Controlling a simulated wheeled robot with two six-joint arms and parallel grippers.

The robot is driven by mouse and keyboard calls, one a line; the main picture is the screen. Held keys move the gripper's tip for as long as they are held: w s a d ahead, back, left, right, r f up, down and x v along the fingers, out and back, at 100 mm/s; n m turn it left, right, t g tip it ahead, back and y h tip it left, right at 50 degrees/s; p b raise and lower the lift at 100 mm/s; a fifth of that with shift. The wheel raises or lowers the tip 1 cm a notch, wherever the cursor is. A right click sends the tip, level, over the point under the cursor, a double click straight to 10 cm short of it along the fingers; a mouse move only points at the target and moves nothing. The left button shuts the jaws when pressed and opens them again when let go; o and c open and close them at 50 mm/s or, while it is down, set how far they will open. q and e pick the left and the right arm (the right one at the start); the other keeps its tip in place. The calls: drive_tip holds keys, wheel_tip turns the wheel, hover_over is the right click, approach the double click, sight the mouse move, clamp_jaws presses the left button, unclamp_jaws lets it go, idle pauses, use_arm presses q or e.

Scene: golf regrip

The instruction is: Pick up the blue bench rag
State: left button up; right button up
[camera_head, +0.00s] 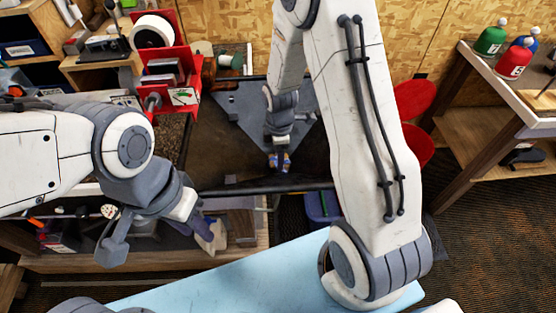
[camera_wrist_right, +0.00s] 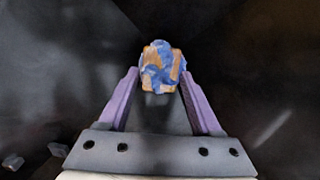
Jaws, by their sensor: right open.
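A crumpled blue cloth patched with tan (camera_wrist_right: 161,68), which looks like the bench rag, lies on the dark bench surface. In the right wrist view it sits at the tips of my right gripper (camera_wrist_right: 160,82), whose purple fingers are open on either side of it. Whether they touch it is unclear. In the head view my right gripper (camera_head: 279,154) reaches down at the bench, with small blue and tan patches of the rag (camera_head: 285,164) at its tips. My left gripper (camera_head: 209,234) points down at the bench's front left; its jaw opening is not clear.
A red stand with a white spool (camera_head: 153,31) stands at the bench's back left. A dark bar (camera_head: 265,188) runs along the bench front. A blue bin (camera_head: 322,208) is below.

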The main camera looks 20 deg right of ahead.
drive_tip(key=shift+f, duration=0.7)
drive_tip(key=c, duration=1)
drive_tip(key=shift+w+r, duration=0.1)
